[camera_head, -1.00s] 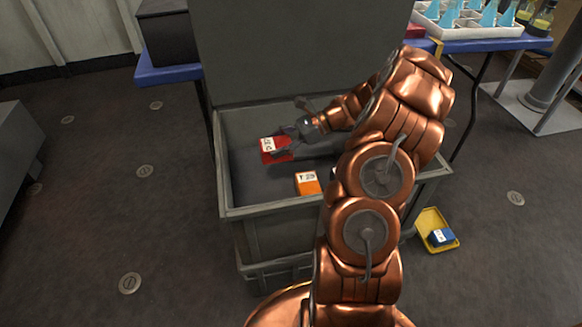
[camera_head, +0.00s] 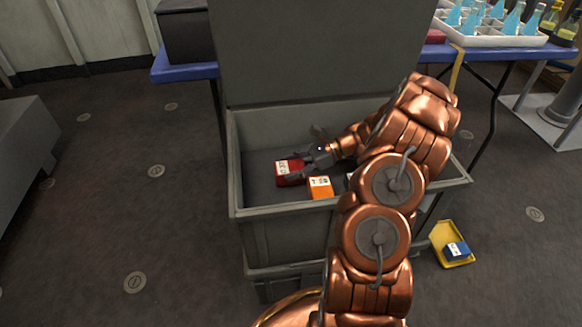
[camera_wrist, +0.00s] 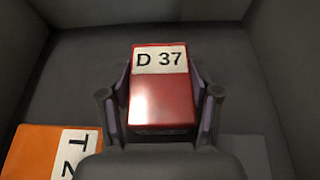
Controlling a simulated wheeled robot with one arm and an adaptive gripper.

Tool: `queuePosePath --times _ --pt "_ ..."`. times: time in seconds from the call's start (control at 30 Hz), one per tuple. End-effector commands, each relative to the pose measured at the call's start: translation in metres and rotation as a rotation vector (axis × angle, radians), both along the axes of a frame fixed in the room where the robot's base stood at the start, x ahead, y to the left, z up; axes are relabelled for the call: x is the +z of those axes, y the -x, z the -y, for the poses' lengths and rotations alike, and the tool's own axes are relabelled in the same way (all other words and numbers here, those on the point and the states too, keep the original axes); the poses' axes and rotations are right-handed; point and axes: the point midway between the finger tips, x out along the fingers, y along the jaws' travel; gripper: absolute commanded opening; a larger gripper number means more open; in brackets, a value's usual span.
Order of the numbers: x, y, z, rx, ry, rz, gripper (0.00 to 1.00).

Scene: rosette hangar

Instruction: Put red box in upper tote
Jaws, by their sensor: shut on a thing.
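The red box (camera_head: 290,172) with a white label is inside the upper tote (camera_head: 285,210), the grey open bin at the centre of the head view. In the wrist view the red box (camera_wrist: 162,97) shows its label "D 37". My gripper (camera_head: 310,163) is inside the tote, its fingers on both sides of the box. It is shut on the red box in the wrist view (camera_wrist: 162,100). I cannot tell whether the box touches the tote floor.
An orange box (camera_head: 320,187) lies in the tote close to the red one. A yellow tray (camera_head: 440,236) with a blue box (camera_head: 457,250) is on the floor to the right. A blue table (camera_head: 480,48) with a flask rack stands behind. A tall grey panel (camera_head: 315,50) rises behind the tote.

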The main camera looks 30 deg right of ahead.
Motion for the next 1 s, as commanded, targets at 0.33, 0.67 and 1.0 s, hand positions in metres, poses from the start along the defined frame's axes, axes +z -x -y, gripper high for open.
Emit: queuePosePath --times 0.33,0.67,1.0 --pt "-0.002 0.0 0.0 0.0 0.0 0.0 0.87" --pt "-0.001 0.0 0.0 0.0 0.0 0.0 0.87" --pt "0.022 0.016 0.039 -0.002 0.0 0.0 0.87"
